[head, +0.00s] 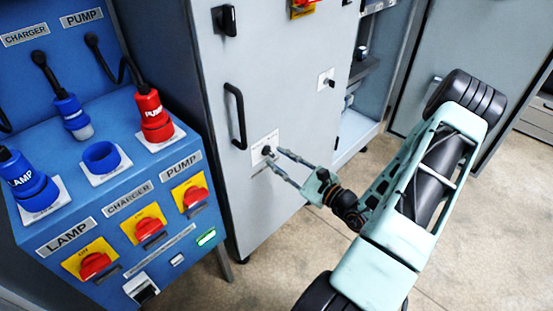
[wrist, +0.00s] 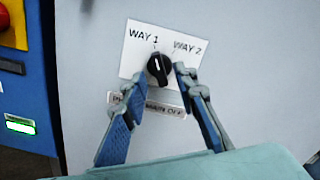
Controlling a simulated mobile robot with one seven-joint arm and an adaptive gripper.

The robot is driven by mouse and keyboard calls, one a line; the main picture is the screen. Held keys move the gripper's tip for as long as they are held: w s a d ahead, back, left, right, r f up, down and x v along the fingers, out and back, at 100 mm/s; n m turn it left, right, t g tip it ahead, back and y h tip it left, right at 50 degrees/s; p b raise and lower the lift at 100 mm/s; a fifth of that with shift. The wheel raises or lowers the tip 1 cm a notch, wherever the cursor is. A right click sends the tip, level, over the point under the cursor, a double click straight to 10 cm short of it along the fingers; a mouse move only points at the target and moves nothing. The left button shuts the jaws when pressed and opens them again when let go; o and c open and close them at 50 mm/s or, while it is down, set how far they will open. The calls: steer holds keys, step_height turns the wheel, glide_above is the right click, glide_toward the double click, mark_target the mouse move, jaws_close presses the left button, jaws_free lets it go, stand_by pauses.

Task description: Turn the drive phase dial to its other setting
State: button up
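The drive phase dial (wrist: 158,68) is a black knob on a white plate (wrist: 133,58) marked WAY 1 on the left and WAY 2 on the right. Its white mark points up and slightly left, towards WAY 1. In the head view the dial (head: 266,151) sits low on the grey cabinet door. My gripper (wrist: 158,76) is open, with one finger on each side of the dial. A gap shows on the left; whether the right finger touches the knob I cannot tell. My gripper also shows in the head view (head: 274,158). A label below the dial is partly hidden by the left finger.
The grey cabinet (head: 220,100) has a black vertical handle (head: 236,115) left of the dial. A blue panel (head: 120,170) with plugs and red-yellow switches stands to the left. Open floor (head: 325,245) lies in front of the cabinet.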

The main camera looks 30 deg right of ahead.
steer(key=shift+x, duration=0.85)
steer(key=shift+c, duration=0.4)
jaws_close()
steer(key=shift+m, duration=0.3)
steer(key=shift+r+m+p, duration=0.15)
steer(key=shift+m+p, duration=0.65)
steer(key=shift+p, duration=0.2)
steer(key=m+p, duration=0.2)
steer(key=m, duration=0.1)
steer(key=shift+m, duration=0.3)
steer(key=m+p, duration=0.3)
steer(key=m, duration=0.3)
steer(key=shift+p, duration=0.35)
steer(key=shift+a, duration=0.1)
